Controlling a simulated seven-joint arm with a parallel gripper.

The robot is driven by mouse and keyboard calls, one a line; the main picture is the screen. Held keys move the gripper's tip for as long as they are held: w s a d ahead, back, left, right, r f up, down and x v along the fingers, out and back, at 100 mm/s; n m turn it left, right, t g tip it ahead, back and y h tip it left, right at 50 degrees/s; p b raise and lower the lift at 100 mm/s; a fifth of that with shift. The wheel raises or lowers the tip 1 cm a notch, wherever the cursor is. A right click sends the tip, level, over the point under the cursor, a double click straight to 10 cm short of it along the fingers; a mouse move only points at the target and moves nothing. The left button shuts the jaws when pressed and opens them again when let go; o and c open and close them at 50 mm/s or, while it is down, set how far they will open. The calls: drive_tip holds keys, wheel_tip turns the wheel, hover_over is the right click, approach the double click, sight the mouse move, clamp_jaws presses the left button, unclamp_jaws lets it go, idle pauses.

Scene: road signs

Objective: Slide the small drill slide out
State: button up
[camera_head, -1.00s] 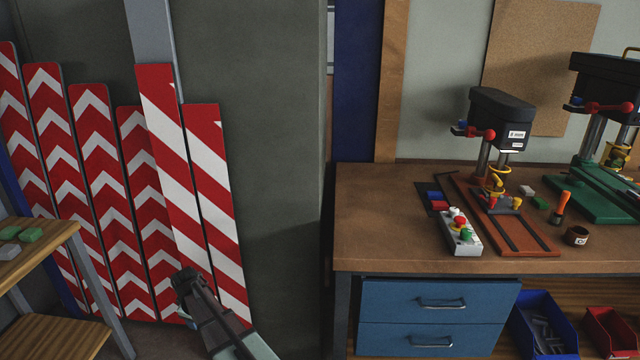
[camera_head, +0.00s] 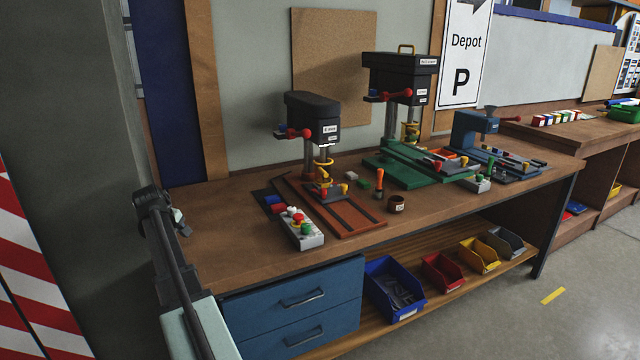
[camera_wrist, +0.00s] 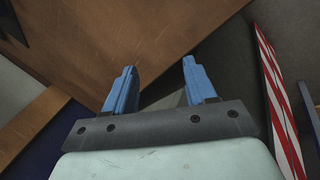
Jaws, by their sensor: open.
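The small drill (camera_head: 312,118) has a black head on grey posts, a red handle and a yellow coiled guard. It stands on an orange-brown base (camera_head: 345,215) with dark rails, on the left part of the workbench. My gripper (camera_head: 160,205) is at the bench's left end, well left of the small drill. In the wrist view, its two blue fingers (camera_wrist: 160,85) are apart with nothing between them.
A control box (camera_head: 298,228) with coloured buttons lies left of the base. A larger drill (camera_head: 400,78) on a green base is farther right. Bare bench top lies between my gripper and the control box.

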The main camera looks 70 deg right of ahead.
drive_tip(key=s+d+r+m, duration=0.2)
drive_tip(key=s+d+r, duration=0.1)
drive_tip(key=s+d, duration=0.4)
drive_tip(key=s+d+r+m, duration=0.1)
drive_tip(key=s+d+r, duration=0.2)
drive_tip(key=s+d, duration=0.35)
drive_tip(key=n+t+y, duration=0.2)
drive_tip(key=t+y, duration=0.1)
drive_tip(key=y, duration=0.2)
approach(344, 185)
drive_tip(key=x, duration=0.8)
drive_tip(key=shift+w+d+f, duration=0.1)
drive_tip(key=shift+d+f, duration=0.05)
drive_tip(key=shift+f, duration=0.25)
drive_tip(key=shift+c, duration=0.4)
clamp_jaws()
